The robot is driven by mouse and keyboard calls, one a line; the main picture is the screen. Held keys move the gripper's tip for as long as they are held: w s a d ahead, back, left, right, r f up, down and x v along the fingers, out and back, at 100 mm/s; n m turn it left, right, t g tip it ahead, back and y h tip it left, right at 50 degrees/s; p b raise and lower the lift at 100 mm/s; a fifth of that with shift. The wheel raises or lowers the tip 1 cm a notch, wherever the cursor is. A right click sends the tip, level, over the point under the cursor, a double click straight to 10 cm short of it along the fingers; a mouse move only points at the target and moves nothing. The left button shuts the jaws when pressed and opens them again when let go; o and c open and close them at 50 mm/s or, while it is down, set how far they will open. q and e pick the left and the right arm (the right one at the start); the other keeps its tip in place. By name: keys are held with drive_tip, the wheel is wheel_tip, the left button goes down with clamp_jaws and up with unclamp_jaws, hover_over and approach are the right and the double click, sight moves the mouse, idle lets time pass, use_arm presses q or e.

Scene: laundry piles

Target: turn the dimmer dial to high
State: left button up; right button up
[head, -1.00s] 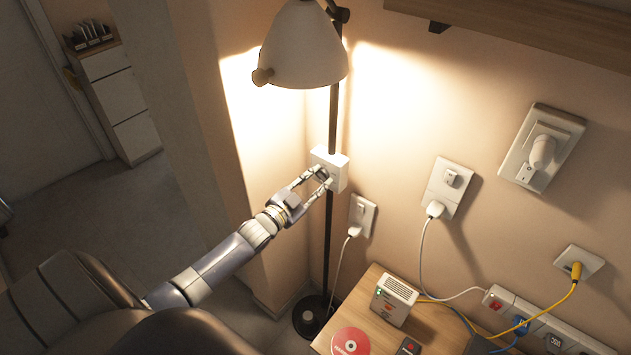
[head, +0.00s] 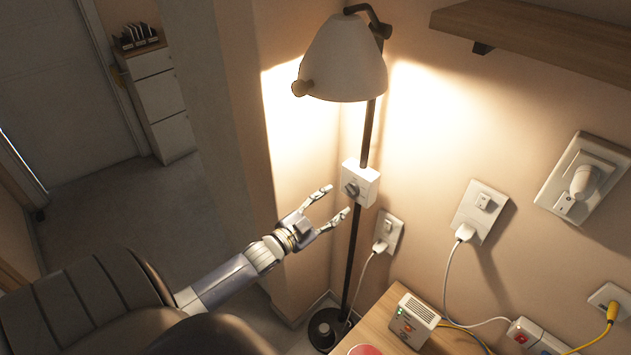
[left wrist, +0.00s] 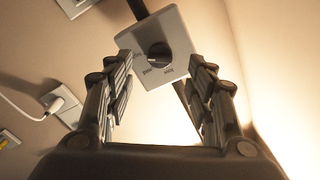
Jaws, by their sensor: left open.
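The dimmer is a white box (head: 368,184) on the dark pole of the lamp, with a round dark dial (head: 352,188) on its front. In the left wrist view the dial (left wrist: 158,55) faces me with a light mark on it and small lettering around it, too small to read surely. My left gripper (head: 337,200) is open and empty, its fingertips a little short of the dial, to its lower left. In the left wrist view the fingers stand on either side of the dial, apart from it. My right gripper is not in view.
The lit lamp shade (head: 343,60) hangs above the dimmer. Wall outlets with plugs (head: 388,232) and cords are to the right. A wooden table (head: 385,317) with a white device (head: 415,318) stands below right. A shelf (head: 545,38) juts from the wall at upper right.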

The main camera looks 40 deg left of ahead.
use_arm(q)
drive_tip(key=s, duration=0.6)
drive_tip(key=shift+a, duration=0.2)
drive_tip(key=shift+s, duration=0.1)
drive_tip(key=s+d+f+n+g+y+b, duration=0.15)
drive_tip(key=s+f+g, duration=0.35)
drive_tip(key=f, duration=1.1)
drive_tip(key=s+d+f+n+g+y, duration=0.1)
drive_tip(key=s+f+n+g, duration=0.15)
drive_tip(key=s+f, duration=0.9)
drive_tip(key=s+d+f+g, duration=0.4)
drive_tip(key=s+d+f, duration=0.2)
drive_tip(key=s+f, duration=0.5)
drive_tip(key=s+d+f+g+b, duration=0.1)
drive_tip(key=s+d+f+g, duration=0.4)
drive_tip(key=s+f, duration=0.6)
drive_tip(key=shift+s+d+f+n+h, duration=0.35)
drive_tip(key=shift+s+d+h, duration=0.1)
drive_tip(key=shift+s+d, duration=0.5)
drive_tip(key=shift+a+g, duration=0.1)
drive_tip(key=shift+g, duration=0.15)
